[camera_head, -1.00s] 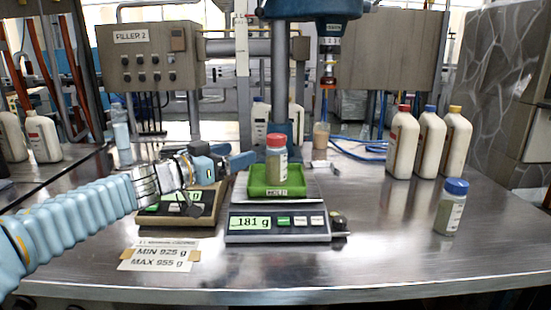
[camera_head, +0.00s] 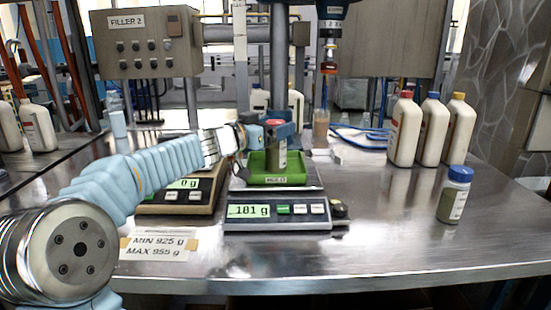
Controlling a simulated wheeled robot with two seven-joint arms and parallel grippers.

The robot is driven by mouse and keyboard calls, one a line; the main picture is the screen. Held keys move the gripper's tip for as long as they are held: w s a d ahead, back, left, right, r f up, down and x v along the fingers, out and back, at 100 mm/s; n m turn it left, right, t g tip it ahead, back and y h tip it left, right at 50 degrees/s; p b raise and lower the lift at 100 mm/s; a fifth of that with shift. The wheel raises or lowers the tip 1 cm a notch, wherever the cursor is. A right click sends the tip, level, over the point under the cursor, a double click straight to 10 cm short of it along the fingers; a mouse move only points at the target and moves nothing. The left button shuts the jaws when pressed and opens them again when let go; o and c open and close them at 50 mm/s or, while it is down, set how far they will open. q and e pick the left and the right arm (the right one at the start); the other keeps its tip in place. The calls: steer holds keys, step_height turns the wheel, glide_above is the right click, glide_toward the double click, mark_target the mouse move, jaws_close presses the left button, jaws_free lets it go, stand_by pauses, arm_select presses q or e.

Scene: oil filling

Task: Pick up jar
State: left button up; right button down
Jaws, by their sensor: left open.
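A small jar with a red lid (camera_head: 278,157) stands upright in a green tray (camera_head: 258,178) on the front scale (camera_head: 278,212), whose display reads 181 g. My left gripper (camera_head: 270,134) is open at the jar's upper part, just below the lid. A second jar with a blue lid (camera_head: 452,200) stands alone on the table at the right. My right gripper is not in view.
Another scale (camera_head: 150,209) reading 0 g stands to the left, partly behind my arm. A MIN/MAX label (camera_head: 158,244) lies in front of it. Several white bottles (camera_head: 405,135) stand at the back right. The filler nozzle (camera_head: 330,62) hangs behind. The table's front right is clear.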

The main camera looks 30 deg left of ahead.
arm_select(q)
steer(key=shift+w+d, duration=0.1)
steer(key=shift+w, duration=0.3)
steer(key=shift+c, duration=0.4)
jaws_close()
